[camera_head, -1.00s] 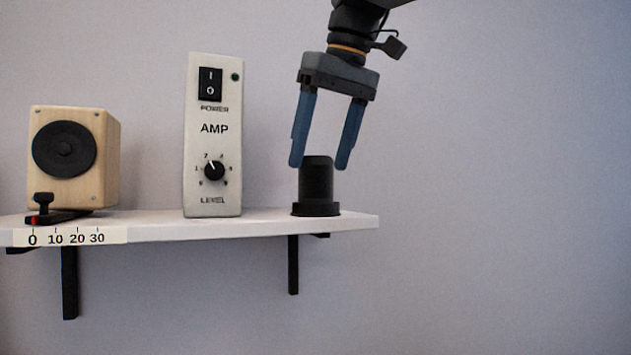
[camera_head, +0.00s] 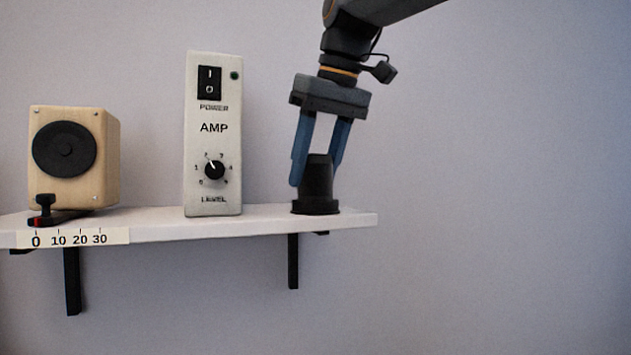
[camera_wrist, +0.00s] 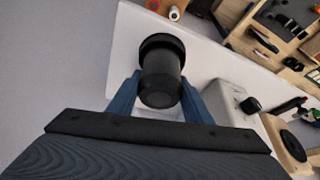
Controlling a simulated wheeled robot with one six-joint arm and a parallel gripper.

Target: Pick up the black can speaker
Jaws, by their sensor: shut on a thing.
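The black can speaker (camera_head: 317,185) stands upright at the right end of the white shelf, its wider base on the shelf. It also shows in the wrist view (camera_wrist: 160,75), between the blue fingers. My gripper (camera_head: 315,172) comes down from above and is shut on the can's upper part, one finger on each side. In the wrist view my gripper (camera_wrist: 160,92) has a finger at the left and right of the can. The far finger is partly hidden behind the can in the head view.
The white shelf (camera_head: 265,221) ends just right of the can. A white amp box (camera_head: 213,135) stands to the left, with a wooden speaker (camera_head: 108,160) and a number scale (camera_head: 115,237) farther left. The wall right of the shelf is bare.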

